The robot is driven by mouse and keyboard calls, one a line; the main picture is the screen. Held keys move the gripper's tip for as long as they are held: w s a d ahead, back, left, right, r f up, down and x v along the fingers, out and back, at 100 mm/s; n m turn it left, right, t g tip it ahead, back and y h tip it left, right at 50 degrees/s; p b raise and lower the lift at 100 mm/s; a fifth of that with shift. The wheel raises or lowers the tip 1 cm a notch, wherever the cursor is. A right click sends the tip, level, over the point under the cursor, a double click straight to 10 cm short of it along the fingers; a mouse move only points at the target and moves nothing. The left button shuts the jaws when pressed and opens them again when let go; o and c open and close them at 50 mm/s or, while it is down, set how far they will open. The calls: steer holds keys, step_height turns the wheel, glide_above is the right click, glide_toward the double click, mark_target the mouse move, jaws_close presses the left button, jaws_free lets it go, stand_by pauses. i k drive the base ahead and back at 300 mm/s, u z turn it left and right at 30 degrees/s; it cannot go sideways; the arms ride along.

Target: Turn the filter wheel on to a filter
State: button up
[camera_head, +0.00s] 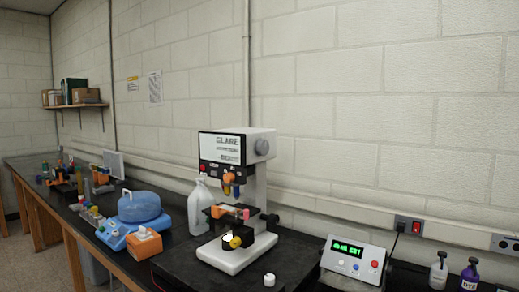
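A white bench instrument like a microscope (262,178) stands on the black bench, with a lettered panel on its head. Under the head is a small turret-like part (231,179) with orange, red, blue and yellow pieces; I cannot tell for certain whether this is the filter wheel or which position it is in. Below it, an orange part (219,210) with pink and green bits sits at stage height. A yellow knob (235,242) is lower, above the white base (238,258). My gripper is not seen in the head camera view.
A grey control box (355,260) with a green display stands right of the instrument. A white jug (199,207) stands behind left. A blue centrifuge-like device (138,207) and an orange box (144,243) are further left. Two small bottles (438,271) (469,275) stand at far right.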

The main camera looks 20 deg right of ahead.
mark_target(262, 148)
steer(key=i, duration=0.9)
steer(key=z, duration=0.05)
